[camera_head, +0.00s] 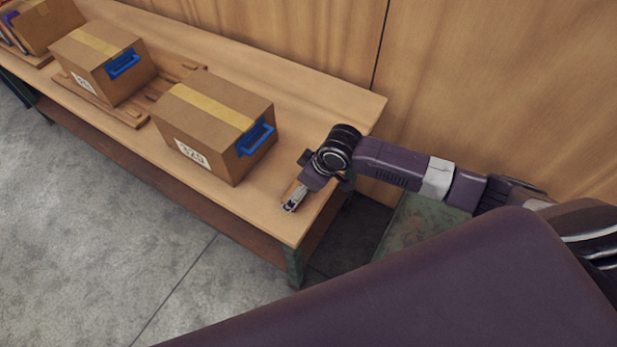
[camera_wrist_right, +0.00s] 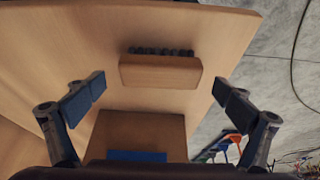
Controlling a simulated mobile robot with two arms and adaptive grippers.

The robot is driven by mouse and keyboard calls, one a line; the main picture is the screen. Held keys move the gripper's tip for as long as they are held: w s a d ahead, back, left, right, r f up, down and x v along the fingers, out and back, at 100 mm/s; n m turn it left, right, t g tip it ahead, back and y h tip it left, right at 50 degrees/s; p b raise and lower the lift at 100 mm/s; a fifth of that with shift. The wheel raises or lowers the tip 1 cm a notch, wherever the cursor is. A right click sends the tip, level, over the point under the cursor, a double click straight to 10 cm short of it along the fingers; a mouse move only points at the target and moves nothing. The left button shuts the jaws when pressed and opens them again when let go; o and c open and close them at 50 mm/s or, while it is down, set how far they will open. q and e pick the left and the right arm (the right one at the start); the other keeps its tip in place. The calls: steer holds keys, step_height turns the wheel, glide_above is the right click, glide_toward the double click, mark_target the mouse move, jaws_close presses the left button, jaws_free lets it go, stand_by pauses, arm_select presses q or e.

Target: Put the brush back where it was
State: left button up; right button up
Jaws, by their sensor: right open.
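The brush (camera_wrist_right: 160,72) shows in the right wrist view as a light wooden block with a row of dark bristles along its upper edge. It appears to lie on the bench top, ahead of and between the fingers, touching neither. My right gripper (camera_wrist_right: 159,95) is open and empty, with one finger on each side of the picture. In the head view the right gripper (camera_head: 291,205) is low over the near right end of the wooden bench (camera_head: 325,95). I cannot make out the brush in the head view. My left gripper is out of view.
A cardboard box (camera_head: 194,116) with a blue handle stands on the bench left of the right gripper. More boxes (camera_head: 88,71) stand farther left, on wooden pallets. A wooden wall (camera_head: 500,80) rises behind. The concrete floor (camera_head: 110,230) in front is clear.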

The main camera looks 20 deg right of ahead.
steer(key=b+v, duration=0.1)
steer(key=v, duration=0.8)
steer(key=shift+r, duration=0.3)
steer(key=shift+s+d, duration=0.1)
steer(key=shift+s, duration=0.05)
